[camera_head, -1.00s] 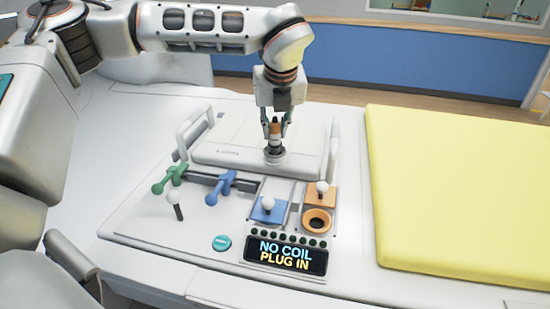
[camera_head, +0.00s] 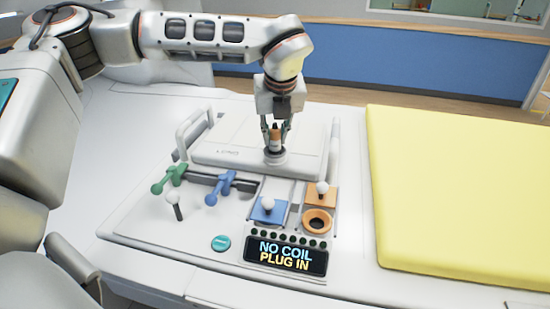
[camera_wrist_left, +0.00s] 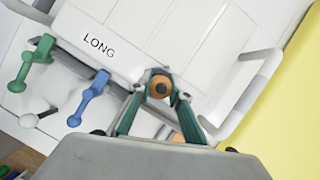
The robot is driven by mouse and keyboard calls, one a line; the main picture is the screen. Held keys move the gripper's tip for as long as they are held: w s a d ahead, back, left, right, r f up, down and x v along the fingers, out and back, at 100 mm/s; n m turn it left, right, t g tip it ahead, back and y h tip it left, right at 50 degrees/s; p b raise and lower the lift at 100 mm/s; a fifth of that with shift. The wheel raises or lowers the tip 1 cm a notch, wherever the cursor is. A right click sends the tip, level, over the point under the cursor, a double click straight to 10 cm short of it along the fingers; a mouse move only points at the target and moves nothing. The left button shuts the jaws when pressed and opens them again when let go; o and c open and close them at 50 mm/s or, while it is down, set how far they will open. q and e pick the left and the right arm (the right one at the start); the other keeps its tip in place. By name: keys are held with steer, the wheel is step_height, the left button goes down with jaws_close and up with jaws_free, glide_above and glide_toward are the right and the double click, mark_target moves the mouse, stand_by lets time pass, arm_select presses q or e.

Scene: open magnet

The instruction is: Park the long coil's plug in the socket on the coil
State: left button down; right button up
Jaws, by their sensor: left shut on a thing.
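The long coil (camera_head: 222,140) is a white, flat box on the white table, with "LONG" printed on it in the left wrist view (camera_wrist_left: 150,25). A grey round socket (camera_head: 275,157) stands on its right part. The plug (camera_head: 275,137), dark with an orange-brown band, stands upright in or right over the socket; how deep it sits I cannot tell. My left gripper (camera_head: 276,128) comes from above and is shut on the plug. In the left wrist view the plug's round end (camera_wrist_left: 160,88) shows between the fingertips. My right gripper is not in view.
In front of the coil are a green lever (camera_head: 170,178), a blue lever (camera_head: 221,187), a white knob (camera_head: 173,196), blue and orange sliders and an orange ring socket (camera_head: 317,221). A display (camera_head: 286,256) reads "NO COIL PLUG IN". A yellow pad (camera_head: 460,200) lies to the right.

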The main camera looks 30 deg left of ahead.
arm_select(q)
steer(key=c, duration=1.8)
jaws_free()
steer(key=v, duration=1.2)
